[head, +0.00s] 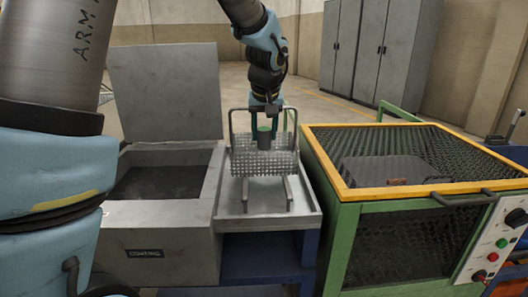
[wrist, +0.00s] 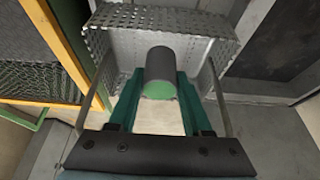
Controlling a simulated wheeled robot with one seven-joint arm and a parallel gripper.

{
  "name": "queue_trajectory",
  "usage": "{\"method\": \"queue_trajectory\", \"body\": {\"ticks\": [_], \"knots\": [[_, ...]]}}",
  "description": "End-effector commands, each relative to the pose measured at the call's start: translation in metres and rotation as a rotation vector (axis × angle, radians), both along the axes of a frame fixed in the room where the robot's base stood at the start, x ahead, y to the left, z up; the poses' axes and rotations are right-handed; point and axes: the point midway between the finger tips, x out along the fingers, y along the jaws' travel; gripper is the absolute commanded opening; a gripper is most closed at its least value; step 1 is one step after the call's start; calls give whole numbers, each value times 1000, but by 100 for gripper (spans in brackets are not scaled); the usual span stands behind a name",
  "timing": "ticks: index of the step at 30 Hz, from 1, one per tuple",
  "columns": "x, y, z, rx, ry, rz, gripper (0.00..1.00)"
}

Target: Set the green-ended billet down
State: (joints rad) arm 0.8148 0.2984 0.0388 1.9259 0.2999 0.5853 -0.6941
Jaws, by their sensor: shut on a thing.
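My gripper (head: 264,126) points down over the metal bench, with its green fingers on either side of the billet. The billet (wrist: 160,64) is a short grey cylinder with a green end facing the wrist camera. In the wrist view my gripper (wrist: 160,78) is shut on it. In the head view the billet (head: 264,142) hangs upright in front of or over a perforated metal basket (head: 250,165) with tall wire handles. The basket also shows in the wrist view (wrist: 190,22). Whether the billet's lower end touches anything is hidden.
A grey bin (head: 165,240) with its lid raised and dark contents stands left of the bench tray (head: 300,216). A green and yellow mesh cage (head: 340,190) with a grey lidded block inside stands close on the right.

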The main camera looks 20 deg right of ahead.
Motion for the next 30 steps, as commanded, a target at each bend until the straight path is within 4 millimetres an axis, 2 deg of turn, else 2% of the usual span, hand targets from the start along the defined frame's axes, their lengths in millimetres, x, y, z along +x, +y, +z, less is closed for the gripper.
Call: {"method": "queue_trajectory", "body": {"ticks": [8, 15, 28, 29, 30], "knots": [[1, 0, -23, -1, -2, 1, 0], [1, 0, -56, 0, -1, 0, 0], [1, 0, -64, -2, -2, 1, 0], [0, 0, -64, -1, -1, 1, 51], [0, 0, -64, -1, -1, 1, 56]]}}
